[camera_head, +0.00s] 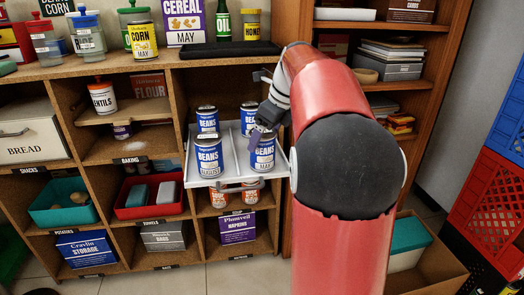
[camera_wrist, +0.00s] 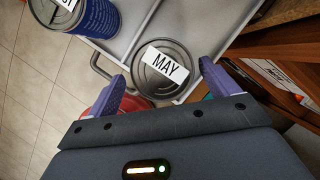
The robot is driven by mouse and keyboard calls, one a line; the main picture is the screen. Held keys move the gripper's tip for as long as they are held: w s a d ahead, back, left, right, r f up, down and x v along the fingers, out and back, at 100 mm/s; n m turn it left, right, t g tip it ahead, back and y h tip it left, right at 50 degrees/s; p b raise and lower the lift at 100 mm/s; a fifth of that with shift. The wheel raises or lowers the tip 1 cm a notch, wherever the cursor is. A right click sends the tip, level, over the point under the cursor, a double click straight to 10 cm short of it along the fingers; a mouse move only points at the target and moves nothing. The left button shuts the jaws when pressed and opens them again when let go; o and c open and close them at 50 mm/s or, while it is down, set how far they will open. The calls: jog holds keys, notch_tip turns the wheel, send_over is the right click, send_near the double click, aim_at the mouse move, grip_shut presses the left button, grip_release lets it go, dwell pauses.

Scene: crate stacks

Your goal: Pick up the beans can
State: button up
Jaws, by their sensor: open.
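Several blue beans cans stand upright on a white pull-out tray (camera_head: 214,182). The front right beans can (camera_head: 262,156) is labelled May, and its lid with the MAY label shows in the wrist view (camera_wrist: 165,68). The front left beans can (camera_head: 209,160) is labelled August and also shows in the wrist view (camera_wrist: 95,18). Two more beans cans, back left (camera_head: 207,121) and back right (camera_head: 249,116), stand behind. My gripper (camera_wrist: 160,82) is open over the May can, with its purple fingers on either side of the lid as seen from above. Contact cannot be made out.
Soup cans (camera_head: 219,197) sit on the shelf below the tray. A wooden upright (camera_head: 286,235) stands close on the right. A red bin (camera_head: 150,200) is in the cubby to the left. Blue and red crates (camera_head: 495,190) are stacked at far right.

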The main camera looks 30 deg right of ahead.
jog(key=b+x, duration=0.1)
jog(key=x, duration=0.3)
jog(key=shift+w+d+f, duration=0.1)
jog(key=shift+w, duration=0.1)
jog(key=c, duration=1.4)
jog(key=shift+o, duration=0.2)
notch_tip(320, 180, up, 20)
jog(key=p, duration=0.7)
